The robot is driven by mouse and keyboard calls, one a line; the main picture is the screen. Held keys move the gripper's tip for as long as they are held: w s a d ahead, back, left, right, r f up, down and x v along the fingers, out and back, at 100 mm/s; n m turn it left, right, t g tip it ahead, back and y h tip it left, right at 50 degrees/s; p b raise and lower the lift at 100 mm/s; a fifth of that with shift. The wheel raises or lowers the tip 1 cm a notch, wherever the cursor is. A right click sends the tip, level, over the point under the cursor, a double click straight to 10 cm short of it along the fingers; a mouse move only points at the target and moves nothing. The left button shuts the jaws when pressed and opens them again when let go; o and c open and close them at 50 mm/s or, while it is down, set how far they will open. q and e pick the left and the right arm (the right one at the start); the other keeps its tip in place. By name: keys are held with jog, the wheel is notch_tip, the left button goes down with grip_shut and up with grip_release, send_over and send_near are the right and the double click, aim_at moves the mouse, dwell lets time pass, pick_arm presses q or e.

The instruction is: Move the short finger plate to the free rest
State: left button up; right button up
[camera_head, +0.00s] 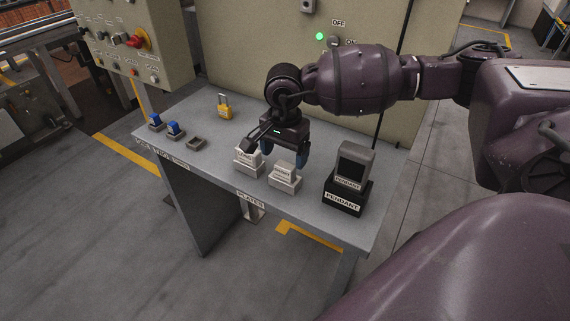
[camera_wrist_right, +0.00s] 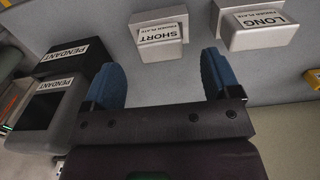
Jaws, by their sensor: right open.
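The short finger plate (camera_wrist_right: 158,38) is a light grey block with a "SHORT" label. It lies just beyond my fingertips in the right wrist view and also shows at the table's front in the head view (camera_head: 285,174). My right gripper (camera_head: 277,150) is open above the plates, and nothing shows between its blue fingers (camera_wrist_right: 160,72). A small dark rest (camera_head: 196,143) at the table's left part looks empty; I cannot tell for sure that it is the free rest. My left gripper is not in view.
The long finger plate (camera_head: 248,160) stands left of the short one. The pendant (camera_head: 353,165) sits in a black holder (camera_head: 346,196) on the right. A yellow padlock (camera_head: 224,107) and two blue items (camera_head: 175,130) are at the left. A control panel (camera_head: 240,40) rises behind.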

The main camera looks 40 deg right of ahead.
aim_at(284, 166)
notch_tip(284, 166, up, 4)
jog(key=shift+r, duration=0.25)
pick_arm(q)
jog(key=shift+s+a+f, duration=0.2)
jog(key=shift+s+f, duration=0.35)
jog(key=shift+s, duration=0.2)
pick_arm(e)
jog(key=shift+r, duration=0.7)
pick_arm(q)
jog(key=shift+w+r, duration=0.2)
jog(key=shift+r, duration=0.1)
